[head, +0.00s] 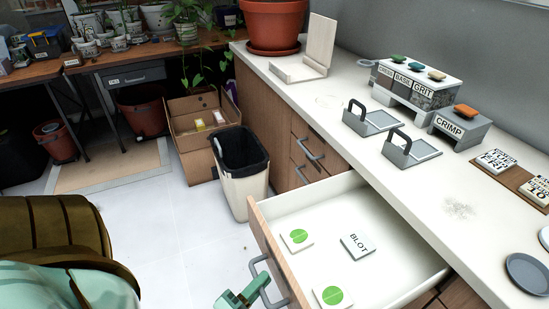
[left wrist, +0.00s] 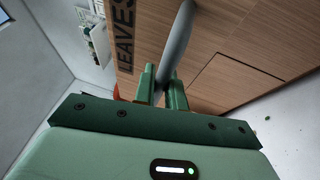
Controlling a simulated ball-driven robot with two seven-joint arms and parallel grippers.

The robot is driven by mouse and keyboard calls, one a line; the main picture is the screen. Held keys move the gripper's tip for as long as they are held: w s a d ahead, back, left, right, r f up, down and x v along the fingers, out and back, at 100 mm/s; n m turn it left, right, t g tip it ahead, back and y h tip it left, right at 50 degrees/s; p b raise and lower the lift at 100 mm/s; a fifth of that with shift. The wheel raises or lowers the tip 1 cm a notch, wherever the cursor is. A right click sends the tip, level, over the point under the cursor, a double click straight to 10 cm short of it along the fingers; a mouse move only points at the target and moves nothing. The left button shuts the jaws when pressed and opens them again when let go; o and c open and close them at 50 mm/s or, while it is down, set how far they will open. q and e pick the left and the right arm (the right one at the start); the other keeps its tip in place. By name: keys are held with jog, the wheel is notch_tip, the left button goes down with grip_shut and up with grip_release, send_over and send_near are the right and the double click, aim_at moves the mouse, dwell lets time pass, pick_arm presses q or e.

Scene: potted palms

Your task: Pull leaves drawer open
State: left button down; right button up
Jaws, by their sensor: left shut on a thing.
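The leaves drawer (head: 330,216) stands well open below the white counter in the head view. Its wooden front (left wrist: 235,30) fills much of the left wrist view, with the word LEAVES on it. Its grey bar handle (head: 257,268) also shows in the left wrist view (left wrist: 180,35). My left gripper (head: 262,281) is shut on this handle, one finger on each side of the bar in the left wrist view (left wrist: 160,88). Inside the drawer lie two white tiles with green discs (head: 297,237) and a tile marked BLOT (head: 358,246). My right gripper is not in view.
A bin with a black liner (head: 241,165) stands on the floor just beyond the drawer. The counter (head: 395,180) holds two grey stands with handles, labelled blocks, and a terracotta pot (head: 273,22). A dark seat (head: 50,235) is at lower left.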

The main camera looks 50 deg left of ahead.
pick_arm(q)
jog(key=shift+s+a+f, duration=0.1)
jog(key=shift+s, duration=0.4)
jog(key=c, duration=1.5)
grip_release()
jog(key=shift+o, duration=0.2)
jog(key=s+f+p, duration=0.1)
jog(key=s+f, duration=0.1)
jog(key=s, duration=1.4)
jog(key=shift+d+f, duration=0.35)
jog(key=shift+d, duration=0.05)
